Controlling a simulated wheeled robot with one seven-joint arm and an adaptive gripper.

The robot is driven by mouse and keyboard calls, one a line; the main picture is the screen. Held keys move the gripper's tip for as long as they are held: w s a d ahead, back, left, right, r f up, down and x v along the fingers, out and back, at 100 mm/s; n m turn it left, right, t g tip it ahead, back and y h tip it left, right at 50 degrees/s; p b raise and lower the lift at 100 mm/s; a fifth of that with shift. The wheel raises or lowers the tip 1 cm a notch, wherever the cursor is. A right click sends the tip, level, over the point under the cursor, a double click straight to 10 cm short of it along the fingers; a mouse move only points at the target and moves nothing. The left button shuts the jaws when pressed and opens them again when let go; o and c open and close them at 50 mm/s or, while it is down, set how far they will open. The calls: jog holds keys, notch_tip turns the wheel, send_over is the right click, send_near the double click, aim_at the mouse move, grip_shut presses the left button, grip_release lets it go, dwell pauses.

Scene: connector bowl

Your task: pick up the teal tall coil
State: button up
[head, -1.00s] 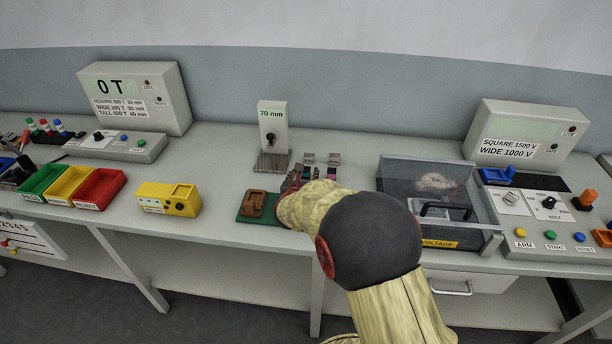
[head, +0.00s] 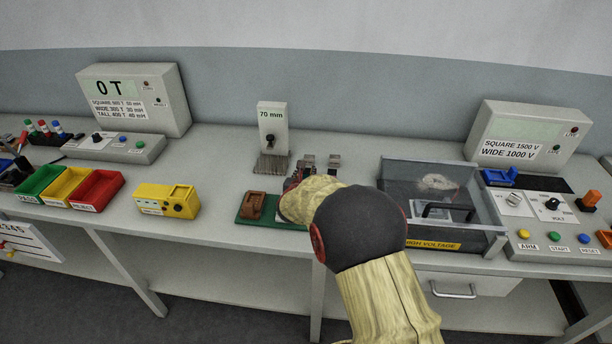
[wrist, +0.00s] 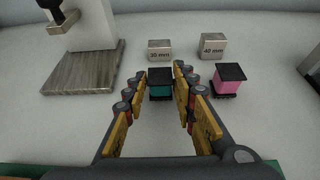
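The teal tall coil (wrist: 160,90) stands on the bench in the wrist view, with a black top plate and a teal winding below it. My gripper (wrist: 160,92) is open, with one finger on each side of the coil. I see a small gap on either side and cannot tell whether a finger touches it. In the head view my arm hides the teal coil and most of my gripper (head: 297,183).
A pink coil (wrist: 228,84) stands close to the right of my gripper. Metal blocks marked 30 mm (wrist: 160,52) and 40 mm (wrist: 212,46) stand behind. The 70 mm gauge (head: 273,128) is to the left. A clear high-voltage box (head: 440,195) is right of my arm.

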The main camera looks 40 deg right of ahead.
jog(key=c, duration=0.6)
jog(key=shift+r, duration=0.1)
grip_shut()
